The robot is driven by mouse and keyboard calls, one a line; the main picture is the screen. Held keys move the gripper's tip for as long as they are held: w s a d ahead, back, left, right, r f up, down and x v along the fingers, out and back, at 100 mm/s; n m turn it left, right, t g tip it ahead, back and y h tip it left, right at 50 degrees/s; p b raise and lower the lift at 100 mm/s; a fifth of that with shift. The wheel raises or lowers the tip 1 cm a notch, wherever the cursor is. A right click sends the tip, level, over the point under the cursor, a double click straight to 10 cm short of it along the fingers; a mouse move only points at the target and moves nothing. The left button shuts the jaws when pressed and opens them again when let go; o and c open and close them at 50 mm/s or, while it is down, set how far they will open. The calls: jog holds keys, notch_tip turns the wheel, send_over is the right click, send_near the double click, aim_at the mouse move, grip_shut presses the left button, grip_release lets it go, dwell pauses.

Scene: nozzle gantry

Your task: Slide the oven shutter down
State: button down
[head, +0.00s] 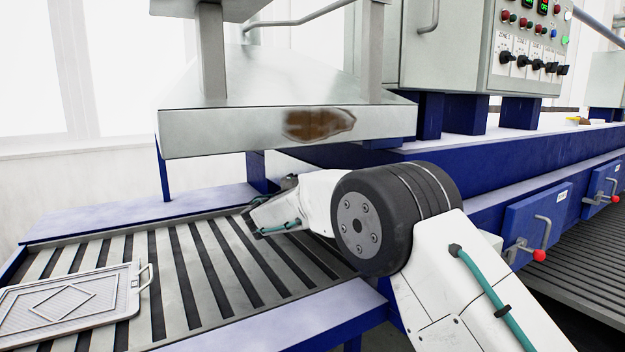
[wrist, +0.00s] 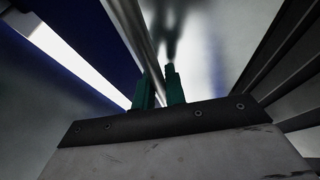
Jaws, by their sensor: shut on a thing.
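My gripper (wrist: 160,82) shows in the wrist view as two green fingers close together. They are shut on a thin shiny metal bar (wrist: 139,35) that runs up from between them; I take it for part of the oven shutter. A bright, smooth metal surface with dark finger reflections lies beyond the fingertips. In the head view my wrist is low over the slatted conveyor, under the metal hood (head: 225,133). My own arm hides the fingertips' contact there. The shutter itself cannot be clearly made out in the head view.
The hood's front carries a brown scorch mark. A flat tray (head: 70,305) with a handle lies on the slatted conveyor (head: 215,265) at lower left. A blue machine body (head: 480,165) and a control box (head: 445,60) stand behind my arm. Red-knobbed latches (head: 538,255) project at right.

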notch_tip(320, 180, down, 8)
jog(key=shift+f, duration=0.2)
jog(key=c, duration=1.5)
grip_release()
jog(key=shift+a+f, duration=0.1)
jog(key=shift+o, duration=0.2)
jog(key=shift+s, duration=0.1)
jog(key=v, duration=0.7)
jog(key=shift+s+a, duration=0.2)
jog(key=shift+s, duration=0.05)
